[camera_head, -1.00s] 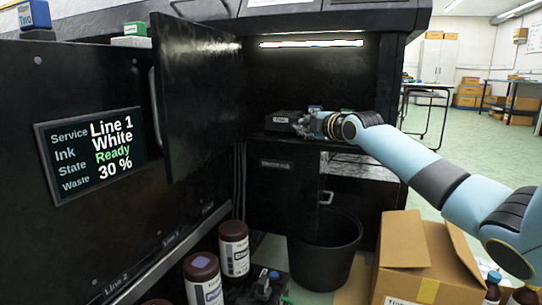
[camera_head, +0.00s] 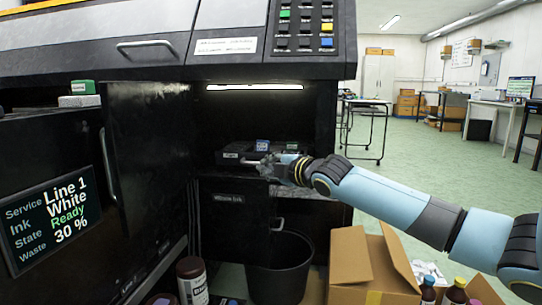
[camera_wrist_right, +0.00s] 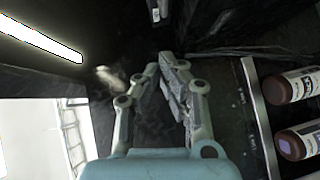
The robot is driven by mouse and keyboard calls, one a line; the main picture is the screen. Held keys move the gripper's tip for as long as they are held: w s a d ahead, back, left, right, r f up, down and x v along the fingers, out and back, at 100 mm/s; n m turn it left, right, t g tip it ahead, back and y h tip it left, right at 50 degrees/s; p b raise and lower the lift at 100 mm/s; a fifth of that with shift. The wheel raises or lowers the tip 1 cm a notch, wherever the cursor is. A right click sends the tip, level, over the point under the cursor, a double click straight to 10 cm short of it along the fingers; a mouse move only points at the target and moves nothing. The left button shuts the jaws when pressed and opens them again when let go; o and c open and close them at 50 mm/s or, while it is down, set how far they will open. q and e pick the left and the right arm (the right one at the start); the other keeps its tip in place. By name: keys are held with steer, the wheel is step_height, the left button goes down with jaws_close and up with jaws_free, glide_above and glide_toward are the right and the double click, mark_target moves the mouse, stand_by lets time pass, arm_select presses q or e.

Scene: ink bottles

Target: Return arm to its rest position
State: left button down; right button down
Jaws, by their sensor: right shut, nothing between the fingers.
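My right arm comes in from the right in the head view. Its light-blue links end at the right gripper (camera_head: 258,164), in front of the lit opening of the black machine. In the right wrist view the two grey fingers (camera_wrist_right: 160,66) come together, and nothing shows between them. The dark tray (camera_head: 234,154) with small labelled parts is just behind and beside the gripper. I cannot tell whether they touch. My left gripper is not in view.
The open black door (camera_head: 150,160) stands left of the opening. A black bin (camera_head: 282,268) and an open cardboard box (camera_head: 350,262) stand below the arm. Brown bottles (camera_head: 192,282) stand at the lower left. The floor behind on the right is largely free.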

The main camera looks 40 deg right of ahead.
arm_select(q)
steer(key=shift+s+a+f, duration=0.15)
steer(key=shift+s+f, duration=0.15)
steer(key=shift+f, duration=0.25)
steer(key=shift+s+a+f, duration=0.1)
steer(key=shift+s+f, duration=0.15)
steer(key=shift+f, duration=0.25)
arm_select(e)
steer(key=shift+s+f, duration=0.1)
steer(key=shift+s, duration=0.45)
